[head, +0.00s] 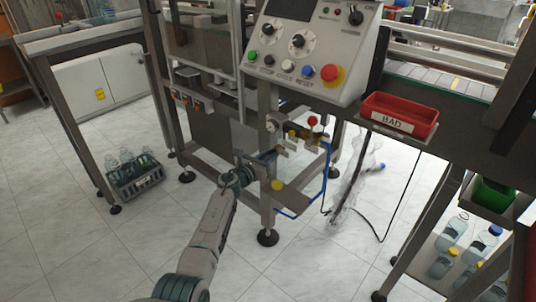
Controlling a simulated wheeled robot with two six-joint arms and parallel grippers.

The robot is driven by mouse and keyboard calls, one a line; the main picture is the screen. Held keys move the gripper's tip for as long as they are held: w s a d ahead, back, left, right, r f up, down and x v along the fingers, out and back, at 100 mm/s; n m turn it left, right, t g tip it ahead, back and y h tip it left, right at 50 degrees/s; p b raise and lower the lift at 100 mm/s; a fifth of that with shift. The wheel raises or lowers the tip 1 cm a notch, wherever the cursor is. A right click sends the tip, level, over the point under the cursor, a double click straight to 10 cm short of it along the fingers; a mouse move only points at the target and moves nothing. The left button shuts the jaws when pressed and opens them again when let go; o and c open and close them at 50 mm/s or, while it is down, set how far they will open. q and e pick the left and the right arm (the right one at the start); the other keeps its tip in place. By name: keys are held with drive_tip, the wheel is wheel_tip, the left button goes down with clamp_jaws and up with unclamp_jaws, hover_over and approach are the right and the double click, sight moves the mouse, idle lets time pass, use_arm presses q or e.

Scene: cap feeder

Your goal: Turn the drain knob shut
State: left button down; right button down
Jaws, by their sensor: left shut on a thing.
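My left gripper (264,160) reaches up from the bottom to the air unit on the front leg of the machine, below the control panel. It is shut at the underside of this unit, on what appears to be the drain knob. The knob itself is hidden by the fingers, so its turn position cannot be told. The air unit (291,135) has a round gauge (271,126), yellow parts and a red ball-ended lever (312,121). My right gripper is not in view.
A blue hose (327,165) loops beside the leg, and a pale, wispy plume (350,190) shows to its right. A yellow disc (277,185) is close below my gripper. A red BAD bin (400,114) is at right. A bottle crate (134,175) stands on the floor at left.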

use_arm(q)
drive_tip(key=n+p, duration=0.2)
drive_tip(key=n, duration=0.2)
drive_tip(key=shift+r+n, duration=0.15)
drive_tip(key=shift+n, duration=0.15)
drive_tip(key=n+p, duration=0.2)
drive_tip(key=n, duration=0.2)
drive_tip(key=shift+n+p, duration=0.3)
drive_tip(key=shift+p, duration=0.05)
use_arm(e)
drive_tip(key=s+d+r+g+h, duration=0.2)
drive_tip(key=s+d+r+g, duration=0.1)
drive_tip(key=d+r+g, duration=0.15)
use_arm(q)
drive_tip(key=shift+a+n, duration=0.1)
drive_tip(key=shift+n, duration=0.3)
drive_tip(key=n+p, duration=0.1)
drive_tip(key=n, duration=0.1)
drive_tip(key=shift+n+g, duration=0.3)
drive_tip(key=shift+n, duration=0.1)
drive_tip(key=shift+n+p, duration=0.45)
drive_tip(key=shift+n, duration=0.55)
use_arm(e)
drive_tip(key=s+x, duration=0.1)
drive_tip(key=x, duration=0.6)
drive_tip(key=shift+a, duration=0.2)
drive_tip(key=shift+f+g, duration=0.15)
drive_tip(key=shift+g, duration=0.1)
